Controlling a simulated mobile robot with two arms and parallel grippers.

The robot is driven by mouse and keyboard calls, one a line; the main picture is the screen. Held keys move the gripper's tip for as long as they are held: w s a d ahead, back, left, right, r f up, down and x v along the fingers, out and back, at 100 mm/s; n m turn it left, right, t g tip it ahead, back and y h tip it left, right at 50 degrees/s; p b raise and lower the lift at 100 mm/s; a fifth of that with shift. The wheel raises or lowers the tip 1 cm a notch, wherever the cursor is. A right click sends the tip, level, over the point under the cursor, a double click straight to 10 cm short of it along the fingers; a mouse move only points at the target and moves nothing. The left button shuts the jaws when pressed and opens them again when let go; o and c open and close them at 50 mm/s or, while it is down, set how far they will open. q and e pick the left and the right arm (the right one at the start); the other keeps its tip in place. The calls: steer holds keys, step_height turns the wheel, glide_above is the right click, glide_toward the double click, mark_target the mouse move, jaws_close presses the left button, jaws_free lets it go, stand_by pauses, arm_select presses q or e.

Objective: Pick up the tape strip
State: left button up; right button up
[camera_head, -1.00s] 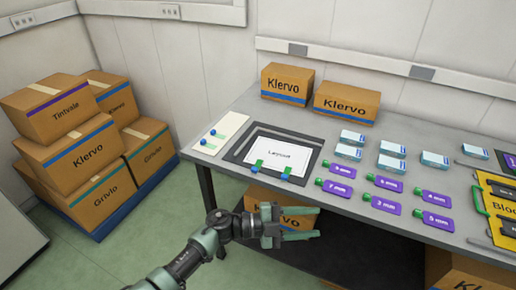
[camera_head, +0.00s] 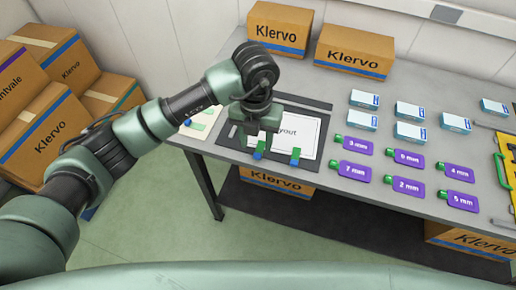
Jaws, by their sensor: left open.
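On the front edge of the layout board (camera_head: 228,141) there is a left strip (camera_head: 259,152) and a right strip (camera_head: 295,157). A pale card (camera_head: 203,117) left of the board holds another strip (camera_head: 197,126), partly covered by my arm. My left gripper (camera_head: 260,143) is open and points down over the board, close to its left strip. I cannot tell whether it touches that strip. The gripper hides part of the white layout sheet (camera_head: 308,136). My right gripper is not in view.
Two Klervo boxes (camera_head: 278,29) (camera_head: 353,50) stand at the table's back. Purple size tags (camera_head: 352,171) and several pale blue boxes (camera_head: 361,121) lie to the right. A yellow case (camera_head: 508,160) is at the right edge. Stacked cartons (camera_head: 57,63) stand at left.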

mark_target(258, 154)
arm_select(q)
step_height(258, 154, down, 4)
steer(key=shift+d+r+p, duration=0.1)
steer(key=shift+p, duration=0.55)
steer(key=shift+f, duration=0.5)
steer(key=shift+w, duration=0.1)
steer(key=c, duration=0.9)
steer(key=shift+c, duration=0.2)
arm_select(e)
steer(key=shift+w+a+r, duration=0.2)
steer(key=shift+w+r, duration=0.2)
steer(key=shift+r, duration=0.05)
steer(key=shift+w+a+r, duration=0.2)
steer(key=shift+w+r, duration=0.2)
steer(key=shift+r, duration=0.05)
